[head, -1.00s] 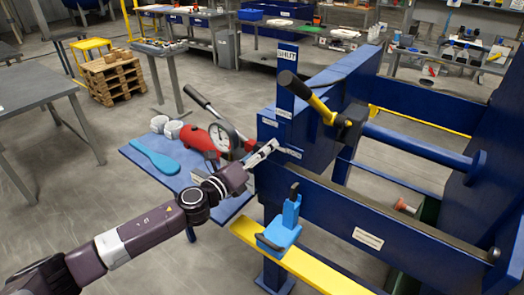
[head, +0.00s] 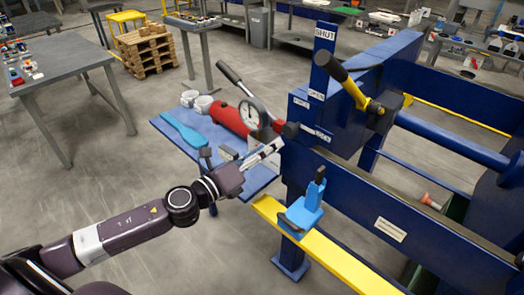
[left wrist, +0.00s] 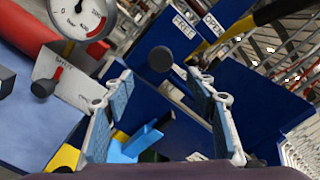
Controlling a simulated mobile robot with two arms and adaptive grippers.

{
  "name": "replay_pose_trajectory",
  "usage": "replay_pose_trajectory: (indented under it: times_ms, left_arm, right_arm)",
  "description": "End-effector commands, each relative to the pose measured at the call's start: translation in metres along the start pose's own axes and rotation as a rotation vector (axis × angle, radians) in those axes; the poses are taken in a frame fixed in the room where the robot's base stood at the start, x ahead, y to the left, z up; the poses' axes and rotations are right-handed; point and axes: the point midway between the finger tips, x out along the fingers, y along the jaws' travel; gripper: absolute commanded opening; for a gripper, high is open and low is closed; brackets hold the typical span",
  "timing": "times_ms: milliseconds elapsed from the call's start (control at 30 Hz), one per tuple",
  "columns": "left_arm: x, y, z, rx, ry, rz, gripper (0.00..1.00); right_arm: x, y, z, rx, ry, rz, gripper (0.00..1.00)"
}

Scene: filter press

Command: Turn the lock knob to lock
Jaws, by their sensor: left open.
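The lock knob (head: 290,130) is a dark round ball at the left edge of the blue press plate, below the FREE label (head: 300,102) and left of the LOCK label (head: 322,136). In the left wrist view the dark knob (left wrist: 162,58) on its short stem shows beyond my fingertips, in the gap between them. My left gripper (head: 272,149) is open and empty, just below and left of the knob, and seems not to touch it. The two fingers also show in the left wrist view (left wrist: 160,84). My right gripper is not in view.
A red pump with a gauge (head: 250,116) stands on a blue side table (head: 165,150), close left of my gripper. A black-and-yellow lever (head: 345,78) rises above the plate. A blue clamp-like part (head: 303,212) sits on the yellow rail (head: 330,254) below.

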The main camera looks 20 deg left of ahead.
Motion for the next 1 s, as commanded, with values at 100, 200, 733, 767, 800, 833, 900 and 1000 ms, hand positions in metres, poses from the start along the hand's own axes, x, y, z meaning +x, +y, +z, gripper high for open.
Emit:
replay_pose_trajectory:
  times_ms: [100, 200, 733, 767, 800, 833, 900, 1000]
  left_arm:
    - [-0.009, 0.001, 0.000, -0.001, 0.001, 0.001, 0.52]
    - [-0.012, 0.000, 0.000, 0.000, 0.001, 0.000, 0.52]
    - [-0.013, 0.000, 0.000, -0.001, -0.001, 0.001, 0.52]
    - [-0.013, 0.000, 0.000, -0.008, -0.003, 0.003, 0.52]
    - [-0.014, 0.001, 0.000, -0.030, -0.012, 0.009, 0.52]
    - [-0.015, 0.001, 0.000, -0.059, -0.024, 0.017, 0.52]
    - [-0.019, 0.005, 0.000, -0.175, -0.069, 0.054, 0.52]
    - [-0.034, 0.023, -0.004, -0.459, -0.178, 0.159, 0.52]
  right_arm:
    - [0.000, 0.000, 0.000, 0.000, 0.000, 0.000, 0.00]
    - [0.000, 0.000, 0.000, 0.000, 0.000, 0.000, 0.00]
    - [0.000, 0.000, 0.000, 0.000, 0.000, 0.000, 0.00]
    - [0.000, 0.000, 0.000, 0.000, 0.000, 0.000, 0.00]
    - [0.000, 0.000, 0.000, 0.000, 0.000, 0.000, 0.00]
    - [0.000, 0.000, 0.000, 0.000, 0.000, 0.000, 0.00]
    - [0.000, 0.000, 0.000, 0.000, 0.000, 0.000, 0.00]
    - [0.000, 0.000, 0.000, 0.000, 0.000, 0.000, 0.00]
